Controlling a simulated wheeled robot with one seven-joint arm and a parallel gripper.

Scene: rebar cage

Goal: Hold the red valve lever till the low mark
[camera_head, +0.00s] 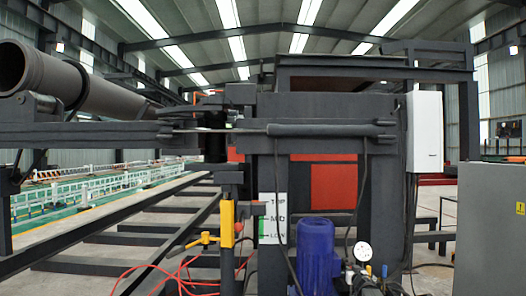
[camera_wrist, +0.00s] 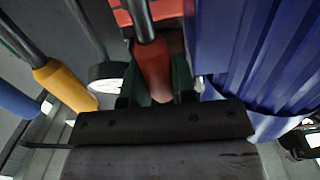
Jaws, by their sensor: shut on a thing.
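In the wrist view, the red valve lever (camera_wrist: 153,66) is a thick red grip on a grey rod, coming down from the top middle. In the head view I cannot make out the red lever or my gripper. A white level panel (camera_head: 272,230) there reads TOP, MID and LOW. A green strip shows at its left side, around and below MID; its exact level is too small to read.
A ribbed blue motor (camera_wrist: 262,60) is close on the gripper's right; it also shows in the head view (camera_head: 316,255). A yellow grip (camera_wrist: 66,86) and a blue grip (camera_wrist: 16,100) are on the left. A pressure gauge (camera_head: 363,251) and red hoses (camera_head: 178,272) are low in front.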

